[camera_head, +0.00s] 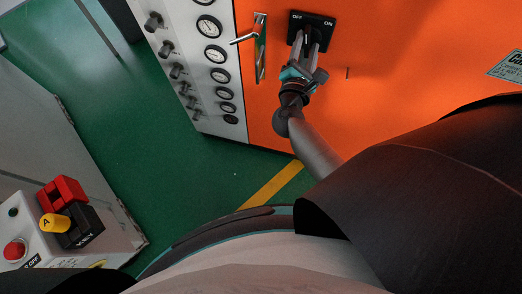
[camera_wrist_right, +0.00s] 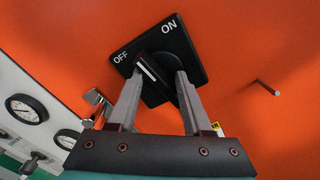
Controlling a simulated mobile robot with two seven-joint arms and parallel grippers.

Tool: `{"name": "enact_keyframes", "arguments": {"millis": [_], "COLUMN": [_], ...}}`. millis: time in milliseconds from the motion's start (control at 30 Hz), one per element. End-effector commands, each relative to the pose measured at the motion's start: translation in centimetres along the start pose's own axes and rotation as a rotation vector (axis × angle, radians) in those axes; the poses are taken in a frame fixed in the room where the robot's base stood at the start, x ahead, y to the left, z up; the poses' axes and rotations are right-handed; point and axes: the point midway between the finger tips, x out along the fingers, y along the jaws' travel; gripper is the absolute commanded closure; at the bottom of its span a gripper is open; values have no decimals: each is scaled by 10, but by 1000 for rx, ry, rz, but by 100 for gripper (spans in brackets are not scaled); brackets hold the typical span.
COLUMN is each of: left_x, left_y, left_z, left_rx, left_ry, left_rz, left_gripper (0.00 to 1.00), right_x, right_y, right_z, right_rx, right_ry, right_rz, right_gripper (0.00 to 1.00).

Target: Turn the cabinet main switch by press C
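The main switch (camera_head: 325,23) is a black square plate with OFF and ON labels on the orange cabinet front. In the right wrist view the switch plate (camera_wrist_right: 196,58) looks tilted, and its black knob (camera_wrist_right: 150,69) has a white line pointing toward the OFF side. My right gripper (camera_head: 312,43) is at the switch. In the right wrist view its two fingers (camera_wrist_right: 161,76) are apart, with part of the knob between the tips; the fingers hide some of the knob, and firm contact cannot be seen. My left gripper is not in view.
A metal door handle (camera_head: 260,48) sits left of the switch, close to my right gripper. A small peg (camera_head: 347,72) sticks out to the right. A grey panel (camera_head: 216,80) with gauges and knobs is farther left. A box with a red button (camera_head: 14,250) stands lower left.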

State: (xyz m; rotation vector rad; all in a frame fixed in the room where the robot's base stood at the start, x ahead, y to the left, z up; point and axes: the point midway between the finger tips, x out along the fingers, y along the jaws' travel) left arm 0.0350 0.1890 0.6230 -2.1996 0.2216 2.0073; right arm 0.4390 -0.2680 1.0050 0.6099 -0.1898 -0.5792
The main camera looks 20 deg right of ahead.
Motion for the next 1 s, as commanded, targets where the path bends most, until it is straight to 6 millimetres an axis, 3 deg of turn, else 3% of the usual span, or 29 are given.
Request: {"name": "enact_keyframes", "arguments": {"millis": [167, 900, 1000], "left_x": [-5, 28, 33], "left_y": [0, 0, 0], "left_z": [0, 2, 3], "left_rx": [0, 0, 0], "left_ry": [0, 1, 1], "left_rz": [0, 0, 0], "left_gripper": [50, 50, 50], "right_x": [2, -152, -153], "right_y": [-2, -4, -4], "right_z": [3, -2, -18], "right_rx": [159, 156, 11], "right_ry": [-8, 2, 26], "right_rz": [-3, -6, 43], "right_gripper": [54, 54, 54]}}
